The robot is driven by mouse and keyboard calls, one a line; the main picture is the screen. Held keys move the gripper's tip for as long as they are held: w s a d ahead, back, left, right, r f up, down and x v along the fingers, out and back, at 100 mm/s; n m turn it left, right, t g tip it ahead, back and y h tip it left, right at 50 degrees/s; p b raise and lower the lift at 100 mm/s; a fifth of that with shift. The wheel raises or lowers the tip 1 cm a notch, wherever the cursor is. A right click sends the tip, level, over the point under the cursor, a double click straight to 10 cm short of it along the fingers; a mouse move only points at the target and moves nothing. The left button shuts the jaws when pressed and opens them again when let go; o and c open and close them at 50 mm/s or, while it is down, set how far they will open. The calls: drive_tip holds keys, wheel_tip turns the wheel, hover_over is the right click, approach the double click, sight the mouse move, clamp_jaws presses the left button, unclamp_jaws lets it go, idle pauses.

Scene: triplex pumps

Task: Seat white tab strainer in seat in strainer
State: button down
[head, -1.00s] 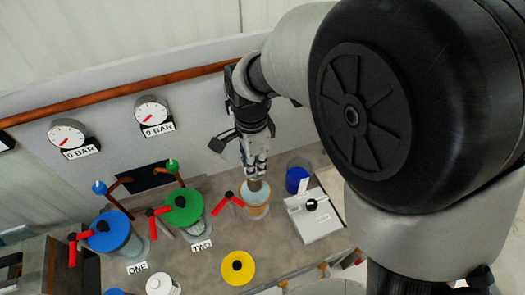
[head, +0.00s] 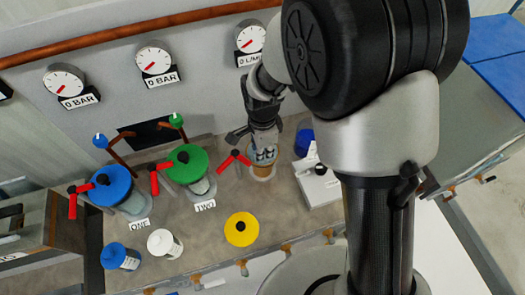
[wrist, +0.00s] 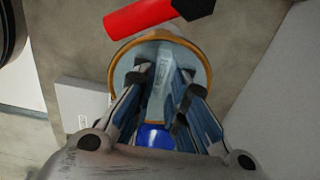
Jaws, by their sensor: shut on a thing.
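The strainer housing is an open, clear round cup with an orange-tan rim (head: 262,177), standing right of the green-capped pump unit. It also shows in the wrist view, where its rim (wrist: 207,62) surrounds the fingertips. My gripper (head: 264,154) points down into the cup's mouth. In the wrist view my gripper (wrist: 158,85) is shut on a pale grey-white upright tab (wrist: 160,78), which I take as the white tab strainer. The strainer's lower part and the seat are hidden by the fingers and cup, so I cannot tell whether it touches the seat.
A red valve handle (head: 235,158) sits close left of the cup. A blue cylinder (head: 303,143) and a white box with a black knob (head: 318,182) stand to the right. A yellow disc with a black knob (head: 241,229) lies in front. Green (head: 187,164) and blue (head: 109,186) caps are left.

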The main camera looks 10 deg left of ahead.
drive_tip(key=c, duration=1.6)
unclamp_jaws()
drive_tip(key=shift+f+b, duration=0.15)
drive_tip(key=shift+b, duration=0.15)
wheel_tip(320, 180, up, 18)
drive_tip(key=p, duration=0.6)
drive_tip(key=shift+f+p, duration=0.25)
drive_tip(key=shift+p, duration=0.1)
drive_tip(key=shift+d, duration=0.1)
